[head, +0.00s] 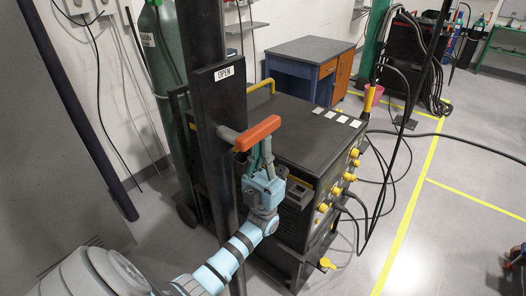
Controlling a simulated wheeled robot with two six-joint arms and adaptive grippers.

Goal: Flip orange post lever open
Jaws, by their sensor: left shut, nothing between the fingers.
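The orange lever (258,133) sits on a grey pivot on the dark post (208,100), under a plate with a white OPEN label (224,73). The lever points right and slightly up from its pivot. My left gripper (262,158) is shut and empty. It points up from below, with its fingertips just under the lever's middle. They look close to the lever or touching it; I cannot tell which. My right gripper is not in view.
A black welding machine (308,135) with yellow knobs stands right behind the post. A green gas cylinder (163,45) stands to the left. Cables (384,150) hang at the right. Open floor (460,230) lies further right.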

